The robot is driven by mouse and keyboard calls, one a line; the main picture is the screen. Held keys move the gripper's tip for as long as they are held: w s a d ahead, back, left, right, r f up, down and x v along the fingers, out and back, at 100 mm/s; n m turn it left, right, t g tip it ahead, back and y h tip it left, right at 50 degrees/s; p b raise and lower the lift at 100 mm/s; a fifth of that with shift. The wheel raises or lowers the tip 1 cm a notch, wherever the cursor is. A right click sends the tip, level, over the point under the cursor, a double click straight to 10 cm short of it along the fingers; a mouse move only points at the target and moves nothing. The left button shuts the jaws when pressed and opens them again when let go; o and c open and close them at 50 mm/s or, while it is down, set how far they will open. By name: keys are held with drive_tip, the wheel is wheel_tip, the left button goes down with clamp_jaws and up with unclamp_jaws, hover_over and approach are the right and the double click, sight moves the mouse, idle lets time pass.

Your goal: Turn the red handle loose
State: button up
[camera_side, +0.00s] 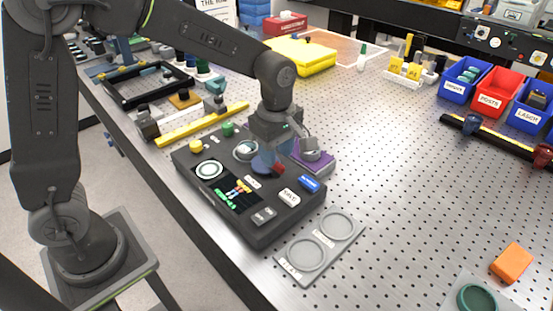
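A dark instrument box (238,215) stands near the front edge of the perforated metal bench. A small red part (278,170), which looks like the red handle, shows on its top near the back right. My gripper (268,162) points down right at this part, above the box. The fingers are small, blurred and bluish, and they partly hide the red part. I cannot tell whether they touch it or are closed around it. A grey round-ended part (311,149) sits just right of my gripper, by a purple plate (316,162).
A grey plate with two round recesses (335,255) lies in front of the box. A yellow bar (200,126) and a black frame (150,101) lie behind left. An orange block (512,262) lies at right. The middle right of the bench is clear.

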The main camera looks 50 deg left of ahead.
drive_tip(key=shift+f, duration=1.35)
drive_tip(key=shift+c, duration=0.3)
clamp_jaws()
